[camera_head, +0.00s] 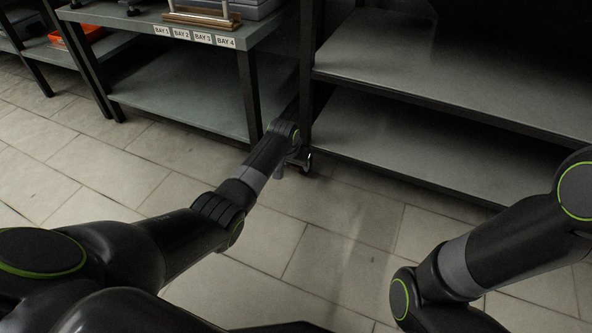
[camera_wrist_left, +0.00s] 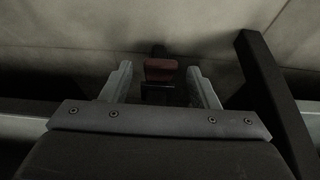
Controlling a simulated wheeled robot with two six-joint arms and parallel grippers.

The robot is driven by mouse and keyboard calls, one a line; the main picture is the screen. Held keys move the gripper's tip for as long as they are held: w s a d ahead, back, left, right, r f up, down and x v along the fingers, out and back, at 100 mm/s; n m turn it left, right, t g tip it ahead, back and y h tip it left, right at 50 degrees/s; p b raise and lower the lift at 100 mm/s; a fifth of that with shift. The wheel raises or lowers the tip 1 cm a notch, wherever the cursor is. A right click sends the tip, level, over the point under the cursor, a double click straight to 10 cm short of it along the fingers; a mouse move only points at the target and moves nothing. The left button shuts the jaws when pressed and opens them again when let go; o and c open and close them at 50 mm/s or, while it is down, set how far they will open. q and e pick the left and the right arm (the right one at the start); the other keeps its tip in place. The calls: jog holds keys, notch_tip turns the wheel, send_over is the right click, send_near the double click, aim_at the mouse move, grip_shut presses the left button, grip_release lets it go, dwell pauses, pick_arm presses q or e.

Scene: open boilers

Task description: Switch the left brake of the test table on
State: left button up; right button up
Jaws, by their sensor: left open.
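The test table appears to be the dark-framed table with grey shelves (camera_head: 450,85) on the right in the head view. A small wheel (camera_head: 305,163) shows at the foot of its left front leg (camera_head: 307,70). In the left wrist view a small red-topped pedal (camera_wrist_left: 160,69), probably the brake, sits on a dark mount. My left gripper (camera_wrist_left: 160,84) is open, with one finger on each side of the pedal and gaps on both sides. I cannot tell the pedal's switch position. In the head view my left forearm largely hides this gripper. My right gripper is out of frame.
A second table with BAY labels (camera_head: 195,36) stands to the left, with its front leg (camera_head: 249,95) close to my left wrist. In the left wrist view a dark bar (camera_wrist_left: 272,95) runs close on the right. The tiled floor (camera_head: 330,235) between my arms is clear.

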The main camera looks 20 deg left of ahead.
pick_arm(q)
jog(key=shift+w+f+b, duration=0.25)
jog(key=shift+f+b, duration=0.1)
jog(key=shift+f, duration=0.3)
